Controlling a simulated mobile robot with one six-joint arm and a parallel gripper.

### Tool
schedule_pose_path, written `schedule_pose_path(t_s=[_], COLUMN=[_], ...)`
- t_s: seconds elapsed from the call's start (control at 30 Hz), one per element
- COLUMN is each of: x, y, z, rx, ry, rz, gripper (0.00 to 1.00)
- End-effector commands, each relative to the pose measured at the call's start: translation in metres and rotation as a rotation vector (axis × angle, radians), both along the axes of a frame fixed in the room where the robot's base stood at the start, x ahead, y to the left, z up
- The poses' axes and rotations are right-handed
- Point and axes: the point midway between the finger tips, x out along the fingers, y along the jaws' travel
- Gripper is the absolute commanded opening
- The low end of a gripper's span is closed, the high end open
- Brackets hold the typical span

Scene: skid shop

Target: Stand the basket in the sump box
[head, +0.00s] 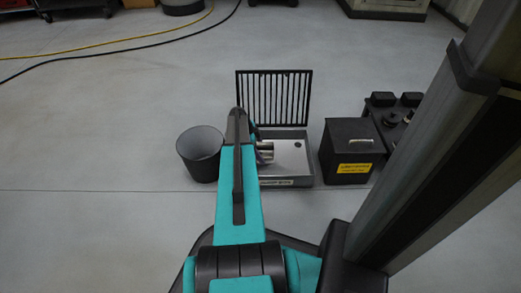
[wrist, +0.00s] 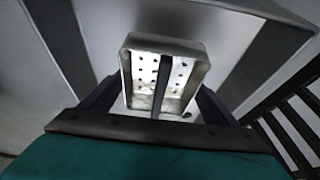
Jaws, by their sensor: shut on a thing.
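The basket (wrist: 142,72) is a small pale metal tray with a perforated floor and a dark bar along its middle. My gripper (wrist: 160,98) is shut on it, its dark fingers showing on either side in the wrist view. The sump box (head: 292,180) is a low grey open box in the head view, with a dark slatted grate (head: 273,95) standing up at its back. My arm reaches over the box's left side and hides most of the gripper and basket there. I cannot tell whether the basket touches the box floor.
A dark round bin (head: 200,155) stands left of the sump box. A black lidded box with a yellow label (head: 353,168) stands close on its right, with dark equipment (head: 385,113) behind. A yellow hose (head: 140,42) and a black cable cross the far floor. Open floor lies left.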

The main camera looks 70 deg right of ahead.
Motion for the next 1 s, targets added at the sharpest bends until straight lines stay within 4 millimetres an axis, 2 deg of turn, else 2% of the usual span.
schedule_pose_path(t_s=[0.2, 0.4, 1.0], x=[0.0, 0.0, -0.001], y=[0.0, 0.0, 0.0], z=[-0.014, -0.02, -0.021], rx=[0.0, 0.0, 0.0], ry=[0.001, 0.0, 0.0], rz=[0.0, 0.0, -0.001], gripper=[0.56, 0.56, 0.56])
